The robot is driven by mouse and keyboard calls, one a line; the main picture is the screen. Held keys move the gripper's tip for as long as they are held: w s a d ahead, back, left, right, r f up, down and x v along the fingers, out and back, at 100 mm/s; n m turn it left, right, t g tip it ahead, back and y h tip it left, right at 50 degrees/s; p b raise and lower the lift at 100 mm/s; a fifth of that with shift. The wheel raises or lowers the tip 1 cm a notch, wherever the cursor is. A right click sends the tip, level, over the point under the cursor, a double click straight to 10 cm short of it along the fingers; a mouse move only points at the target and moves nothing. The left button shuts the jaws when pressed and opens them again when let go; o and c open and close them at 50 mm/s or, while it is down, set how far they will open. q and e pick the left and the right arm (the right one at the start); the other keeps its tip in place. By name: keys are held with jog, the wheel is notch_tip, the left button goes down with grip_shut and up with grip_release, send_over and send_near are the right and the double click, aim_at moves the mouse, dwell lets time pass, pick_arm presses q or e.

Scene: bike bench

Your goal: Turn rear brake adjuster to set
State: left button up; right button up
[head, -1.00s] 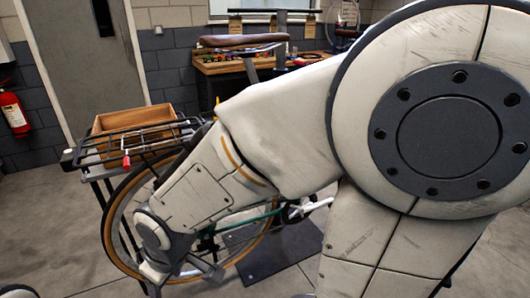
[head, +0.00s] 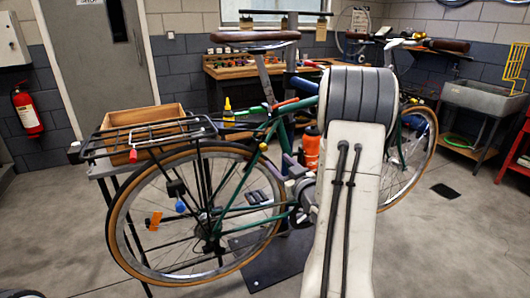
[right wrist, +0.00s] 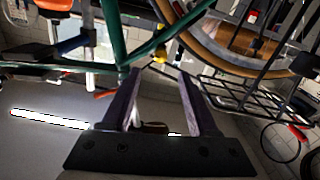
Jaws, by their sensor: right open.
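The bicycle (head: 240,195) stands with its rear wheel toward the left. A small yellow part (head: 263,147) sits by the green frame near the top of the rear tyre; I cannot tell for sure that it is the rear brake adjuster. My right gripper (head: 291,164) is just right of it, mostly hidden behind my arm. In the right wrist view, my right gripper (right wrist: 158,76) is open and empty, its two purple-grey fingers apart. The yellow part (right wrist: 160,54) shows just beyond the fingertips, roughly between them, not touched. My left gripper is not in view.
The saddle (head: 256,37) is above. A workbench (head: 225,68) stands behind, a sink (head: 484,98) at right. The rear tyre (right wrist: 212,52) and rack (right wrist: 250,98) are close to my right gripper.

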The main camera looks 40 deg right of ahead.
aim_at(265, 150)
jog(key=x, duration=0.9)
jog(key=shift+w+p, duration=0.1)
jog(key=shift+p, duration=0.2)
grip_shut()
jog(key=shift+f+n+b, duration=0.2)
jog(key=shift+n+b, duration=0.3)
jog(key=shift+b, duration=0.35)
jog(key=shift+n+b, duration=0.3)
jog(key=shift+b, duration=0.1)
jog(key=shift+r+n, duration=0.1)
jog(key=shift+n, duration=0.2)
jog(key=shift+r, duration=0.1)
